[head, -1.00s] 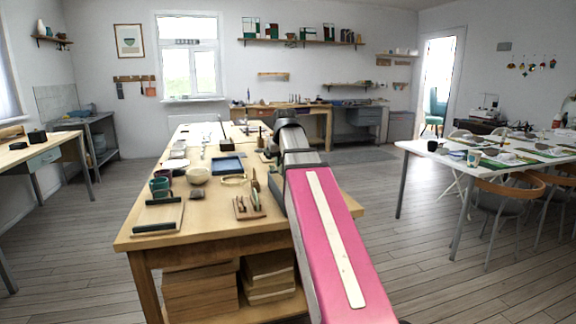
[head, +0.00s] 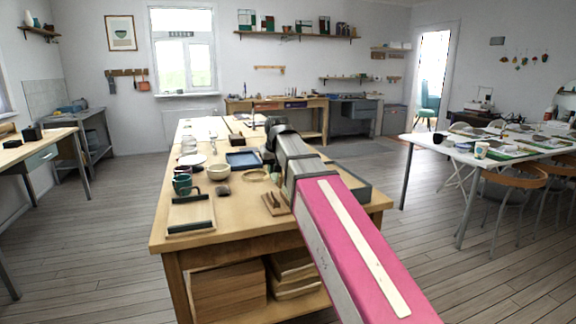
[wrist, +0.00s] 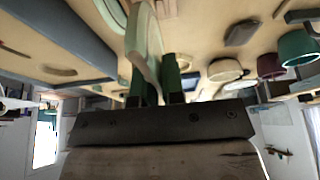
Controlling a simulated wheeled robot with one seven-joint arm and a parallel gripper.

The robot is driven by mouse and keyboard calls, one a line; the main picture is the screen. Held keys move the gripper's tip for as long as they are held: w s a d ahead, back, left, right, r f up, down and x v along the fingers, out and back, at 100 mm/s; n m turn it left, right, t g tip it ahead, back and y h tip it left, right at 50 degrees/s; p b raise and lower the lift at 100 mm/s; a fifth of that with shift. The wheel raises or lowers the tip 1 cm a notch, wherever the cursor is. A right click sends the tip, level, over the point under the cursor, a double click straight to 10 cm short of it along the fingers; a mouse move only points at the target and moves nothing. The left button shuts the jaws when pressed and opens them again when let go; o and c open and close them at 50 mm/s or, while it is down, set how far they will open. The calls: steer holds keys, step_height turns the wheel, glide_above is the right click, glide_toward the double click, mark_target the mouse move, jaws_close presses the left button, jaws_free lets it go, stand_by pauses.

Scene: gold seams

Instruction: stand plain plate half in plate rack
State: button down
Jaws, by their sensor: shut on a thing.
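The plain plate half (wrist: 147,42) shows in the wrist view as a pale, thin, curved piece seen nearly edge-on. My gripper (wrist: 156,82) is shut on it, with the piece projecting beyond the fingers above the table. In the head view my arm hides the gripper and the plate half. A wooden base with dark upright pieces (head: 275,204), possibly the plate rack, stands at the table's front, just left of my arm. A board with two dark bars (head: 190,214) lies at the front left corner; I cannot tell for certain which is the rack.
The wooden table (head: 225,233) also carries a blue tray (head: 243,160), a pale bowl (head: 219,172), a dark teal cup (head: 182,185) and a hoop (head: 255,175). A maroon cup (wrist: 270,66) shows in the wrist view. A white table with chairs (head: 470,146) stands at right.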

mark_target(273, 179)
steer(key=shift+a+f, duration=0.1)
steer(key=shift+f, duration=2.25)
steer(key=shift+f, duration=2)
stand_by(3.1)
steer(key=c, duration=1.1)
jaws_free()
steer(key=shift+c, duration=0.2)
